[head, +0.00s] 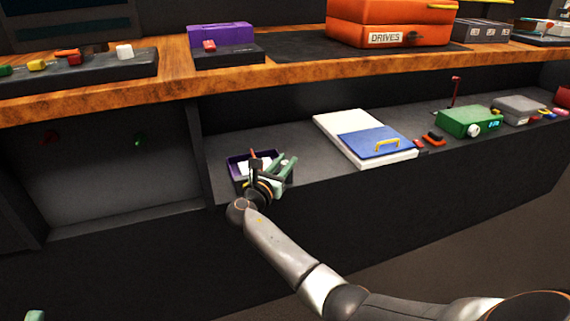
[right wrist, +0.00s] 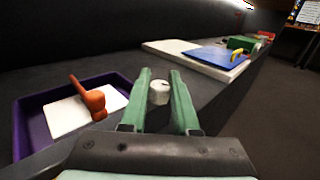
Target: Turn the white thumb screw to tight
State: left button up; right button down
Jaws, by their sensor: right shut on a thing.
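The white thumb screw (right wrist: 159,92) is a small pale knob with a dark mark on its top. In the right wrist view it sits between the green fingers of my right gripper (right wrist: 160,84), which is shut on it. In the head view my right gripper (head: 281,166) is at the purple tray (head: 238,159) on the lower shelf and hides the screw. A small green tip of what looks like my left gripper (head: 35,316) shows at the bottom left edge, too little to tell its state.
A white board with a blue cover (head: 376,143) lies to the right. A green box (head: 468,121) stands farther right. Bare shelf separates tray and board.

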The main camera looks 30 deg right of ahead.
jog(key=shift+m+g+h, duration=0.5)
jog(key=shift+m+g, duration=0.2)
jog(key=shift+g, duration=0.2)
jog(key=shift+f+g+b, duration=0.1)
jog(key=shift+g+b, duration=0.2)
jog(key=c, duration=0.7)
grip_release()
jog(key=shift+o, duration=0.2)
